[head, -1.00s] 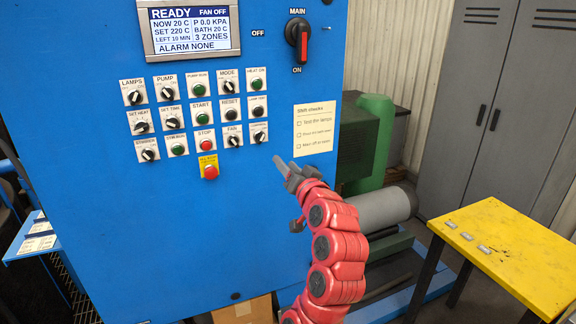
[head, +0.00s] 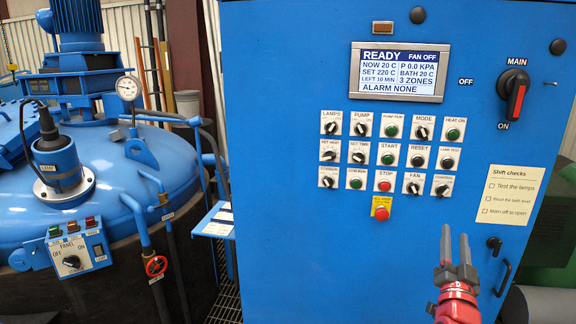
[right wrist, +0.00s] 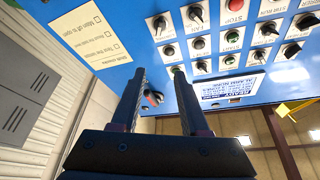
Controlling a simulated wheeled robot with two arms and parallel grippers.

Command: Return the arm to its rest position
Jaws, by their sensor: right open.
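My right gripper (head: 455,237) is at the lower right of the head view. Its two dark fingers point up, parallel and apart, with nothing between them. It is in front of the blue control cabinet (head: 300,240), below the shift-checks note (head: 513,195). In the right wrist view the gripper (right wrist: 160,78) is open and empty, with the panel knobs, the lit display (right wrist: 232,89) and the main switch (right wrist: 153,98) beyond the fingers. I cannot see it touching anything. Most of the right arm is out of the head view. My left gripper is not in view.
The blue furnace vessel (head: 95,200) with a gauge (head: 127,88) and red valve wheel (head: 155,265) stands at left. The display (head: 398,71) reads READY. A black door handle (head: 503,278) is right of my gripper. Grey lockers (right wrist: 25,95) show in the wrist view.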

